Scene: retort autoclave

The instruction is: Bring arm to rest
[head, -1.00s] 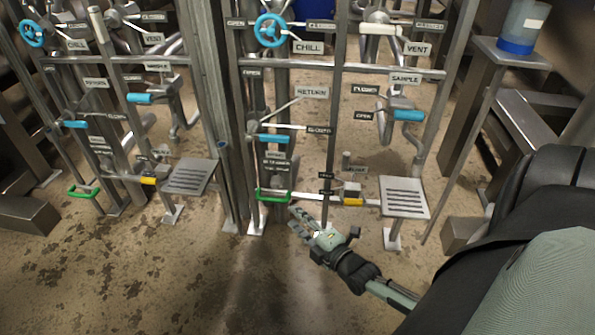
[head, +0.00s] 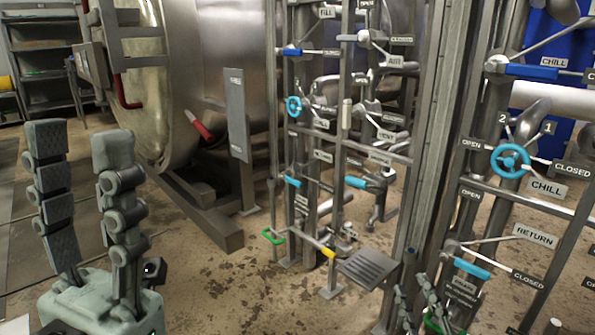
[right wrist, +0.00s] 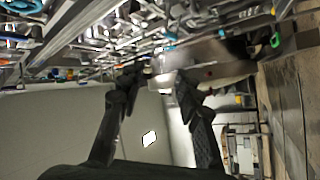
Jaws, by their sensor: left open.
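My left gripper (head: 82,135) stands large at the lower left of the head view, fingers pointing up, apart, with nothing between them. My right gripper (head: 411,283) shows small at the bottom edge of the head view, beside the right panel's green handle (head: 432,327); its palm is cut off. In the right wrist view, the right gripper's two dark fingers (right wrist: 147,85) are apart and I see nothing held between them. The wrist picture is tilted, and I cannot tell how far the fingertips are from the metalwork behind them.
A large steel vessel (head: 205,60) with a red handle (head: 198,124) stands behind my left gripper. Valve panels with a blue handwheel (head: 511,160) and a grey step plate (head: 368,268) fill the right side. Stained floor (head: 225,290) lies clear between.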

